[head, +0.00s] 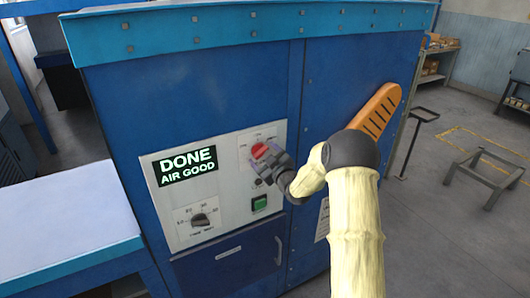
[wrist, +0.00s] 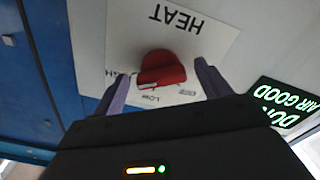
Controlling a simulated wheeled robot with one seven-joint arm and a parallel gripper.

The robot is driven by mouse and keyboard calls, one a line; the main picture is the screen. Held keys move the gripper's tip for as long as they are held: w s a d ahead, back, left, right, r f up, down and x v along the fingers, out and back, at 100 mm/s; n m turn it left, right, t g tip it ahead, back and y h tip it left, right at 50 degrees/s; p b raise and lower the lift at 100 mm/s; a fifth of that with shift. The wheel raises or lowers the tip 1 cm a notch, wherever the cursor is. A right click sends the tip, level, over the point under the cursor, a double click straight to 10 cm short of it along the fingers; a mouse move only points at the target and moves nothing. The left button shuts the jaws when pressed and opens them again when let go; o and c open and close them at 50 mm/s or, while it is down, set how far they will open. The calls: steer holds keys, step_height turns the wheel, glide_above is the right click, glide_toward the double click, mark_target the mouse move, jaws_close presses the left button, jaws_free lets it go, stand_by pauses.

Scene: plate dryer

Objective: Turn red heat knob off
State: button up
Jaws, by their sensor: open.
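The red heat knob (head: 259,150) is on the white control panel (head: 178,241) of the blue dryer, partly hidden by my gripper in the head view. In the wrist view the knob (wrist: 161,68) sits on a white plate marked HEAT, which appears upside down. The word LOW shows beside the knob; other marks are partly hidden. My gripper (head: 266,164) is open at the panel. In the wrist view its fingers (wrist: 161,72) stand on either side of the knob, with visible gaps. Which mark the knob points at I cannot tell.
A lit display (head: 186,166) reads DONE, AIR GOOD. Below it is a black timer knob (head: 200,219); a green button (head: 259,203) is below my gripper. An orange slotted part (head: 380,111) sticks out on the right. A white-topped table (head: 60,228) stands at left.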

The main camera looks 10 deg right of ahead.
steer(key=c, duration=0.9)
steer(key=shift+d, duration=0.15)
steer(key=shift+c, duration=0.4)
steer(key=shift+w+a, duration=0.1)
steer(key=shift+a, duration=0.1)
steer(key=shift+b, duration=0.3)
